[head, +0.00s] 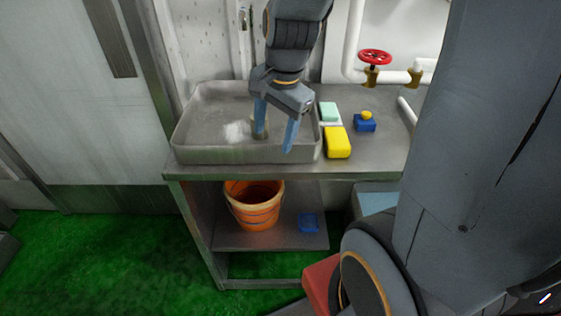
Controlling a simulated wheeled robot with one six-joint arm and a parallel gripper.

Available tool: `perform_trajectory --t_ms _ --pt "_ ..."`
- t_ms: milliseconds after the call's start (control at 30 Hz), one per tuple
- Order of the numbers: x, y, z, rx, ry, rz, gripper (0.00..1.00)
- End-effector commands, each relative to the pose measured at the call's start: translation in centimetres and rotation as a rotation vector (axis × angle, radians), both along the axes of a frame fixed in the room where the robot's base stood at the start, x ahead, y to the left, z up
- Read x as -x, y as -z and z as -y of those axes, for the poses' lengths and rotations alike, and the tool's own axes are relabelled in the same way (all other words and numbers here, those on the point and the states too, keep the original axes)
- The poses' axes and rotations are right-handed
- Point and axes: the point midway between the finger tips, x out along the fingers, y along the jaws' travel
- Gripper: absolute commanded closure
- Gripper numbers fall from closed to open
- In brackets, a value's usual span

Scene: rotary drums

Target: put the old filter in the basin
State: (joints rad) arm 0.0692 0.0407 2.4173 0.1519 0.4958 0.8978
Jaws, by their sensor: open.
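The basin (200,155) is a wide, shallow grey tray on the counter. My gripper (273,138) is over the right part of the basin, pointing down with its two blue fingers apart. A small brownish cylindrical thing (261,130), perhaps the old filter, shows inside the basin by the left finger, which partly hides it. I cannot tell whether the finger touches it. A whitish patch (237,131) lies on the basin floor just left of it.
A yellow block (338,143), a pale green block (329,112) and a blue item with a yellow top (365,122) stand right of the basin. A red valve wheel (375,56) is behind. An orange bucket (254,207) and a blue item (308,223) are on the lower shelf.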

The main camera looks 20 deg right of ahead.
Motion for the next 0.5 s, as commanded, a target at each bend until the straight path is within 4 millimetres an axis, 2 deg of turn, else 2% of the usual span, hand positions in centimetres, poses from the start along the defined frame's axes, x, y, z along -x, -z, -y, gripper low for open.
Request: perform_trajectory --t_ms 100,300,500 --pt "2.1 1.3 -0.6 0.076 -0.318 -0.013 0.42" --pt "5.0 3.0 -1.1 0.173 -0.794 -0.029 0.42" --pt "6.4 3.8 -1.2 0.217 -1.043 -0.038 0.42"
